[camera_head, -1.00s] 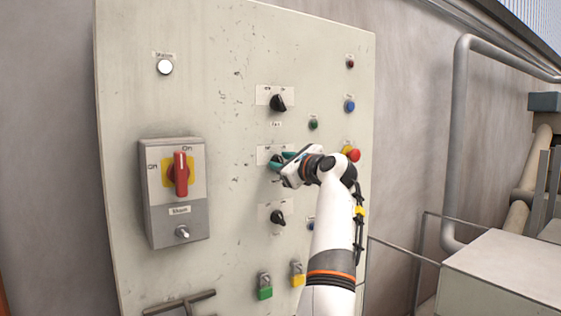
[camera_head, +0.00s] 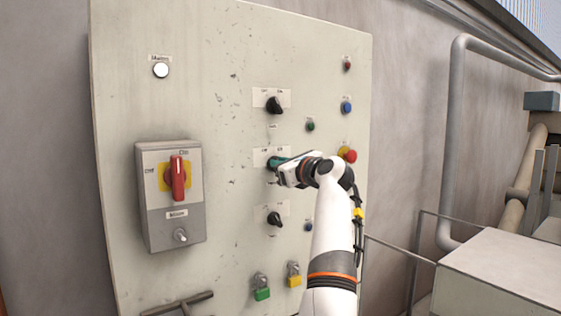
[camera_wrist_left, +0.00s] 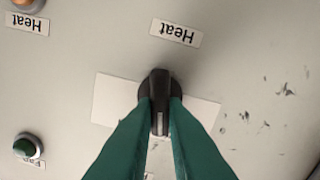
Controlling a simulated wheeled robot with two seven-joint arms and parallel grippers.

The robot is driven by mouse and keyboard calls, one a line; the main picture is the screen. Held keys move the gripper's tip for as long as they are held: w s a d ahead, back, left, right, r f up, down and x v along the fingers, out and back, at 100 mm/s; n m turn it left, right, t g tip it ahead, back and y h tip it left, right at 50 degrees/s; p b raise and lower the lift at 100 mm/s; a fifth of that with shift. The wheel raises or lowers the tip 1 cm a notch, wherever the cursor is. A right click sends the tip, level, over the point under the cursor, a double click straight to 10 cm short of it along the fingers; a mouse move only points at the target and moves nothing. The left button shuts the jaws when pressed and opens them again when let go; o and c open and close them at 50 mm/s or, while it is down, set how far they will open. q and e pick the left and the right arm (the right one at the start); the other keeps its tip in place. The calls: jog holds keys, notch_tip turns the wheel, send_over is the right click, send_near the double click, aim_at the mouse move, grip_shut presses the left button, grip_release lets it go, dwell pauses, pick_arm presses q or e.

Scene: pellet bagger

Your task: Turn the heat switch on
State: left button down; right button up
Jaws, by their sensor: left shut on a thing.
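The heat switch (camera_wrist_left: 160,92) is a black rotary knob on a pale plate. In the left wrist view a "Heat" label (camera_wrist_left: 175,33) shows upside down above it. The knob's white mark faces the gap between my fingers. My left gripper (camera_head: 275,162) reaches the middle knob on the panel in the head view and hides most of it. Its green fingers (camera_wrist_left: 160,118) are shut on the knob, one on each side. My right gripper is in neither view.
The panel (camera_head: 215,100) also bears a knob above (camera_head: 273,105) and one below (camera_head: 274,219). A red emergency button (camera_head: 350,156) is close beside my wrist. A grey box with a red handle (camera_head: 178,178) stands out at left. Padlocks (camera_head: 262,293) hang below.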

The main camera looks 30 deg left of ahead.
pick_arm(q)
jog(key=shift+w+d+m+p, duration=0.15)
jog(key=shift+m+p, duration=0.8)
jog(key=shift+m, duration=1.2)
jog(key=shift+w+a+m+p, duration=0.1)
jog(key=shift+m+p, duration=0.85)
jog(key=shift+m, duration=1.5)
jog(key=c, duration=1.5)
grip_release()
jog(key=shift+f, duration=0.1)
jog(key=shift+o, duration=0.2)
jog(key=shift+d, duration=0.15)
